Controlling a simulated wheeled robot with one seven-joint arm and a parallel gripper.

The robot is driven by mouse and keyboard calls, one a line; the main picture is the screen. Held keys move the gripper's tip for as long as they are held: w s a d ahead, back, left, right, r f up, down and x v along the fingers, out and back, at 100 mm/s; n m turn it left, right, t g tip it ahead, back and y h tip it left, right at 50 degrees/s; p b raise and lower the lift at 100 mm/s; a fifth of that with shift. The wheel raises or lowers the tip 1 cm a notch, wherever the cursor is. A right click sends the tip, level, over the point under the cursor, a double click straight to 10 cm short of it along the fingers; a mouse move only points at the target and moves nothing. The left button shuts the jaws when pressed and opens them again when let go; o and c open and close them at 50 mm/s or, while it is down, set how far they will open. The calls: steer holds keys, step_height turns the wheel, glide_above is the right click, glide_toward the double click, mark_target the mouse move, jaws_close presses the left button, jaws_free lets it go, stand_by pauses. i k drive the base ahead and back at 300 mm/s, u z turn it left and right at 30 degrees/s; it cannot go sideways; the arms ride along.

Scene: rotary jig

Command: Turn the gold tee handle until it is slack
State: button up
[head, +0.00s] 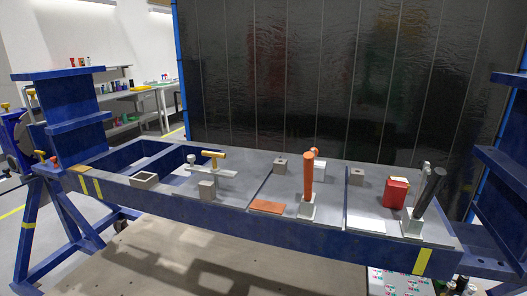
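The gold tee handle (213,154) stands on the left part of the blue jig frame's grey top. Its gold crossbar lies roughly level on a short upright stem, above a flat grey bar (210,172). A small pale knob (191,160) stands at the left of that bar. Whether the handle is tight or slack cannot be told. My gripper is not in view, and nothing is seen touching the handle.
An orange lever (308,178) and a dark lever (430,195) stand upright to the right, with a red block (396,192) between them. Small grey blocks sit nearby. Blue posts rise at both ends of the frame (240,207).

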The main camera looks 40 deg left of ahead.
mark_target(214, 156)
steer(key=z, duration=1.5)
steer(key=k, duration=2.1)
steer(key=u, duration=2.1)
steer(key=i, duration=1)
steer(key=u, duration=0.05)
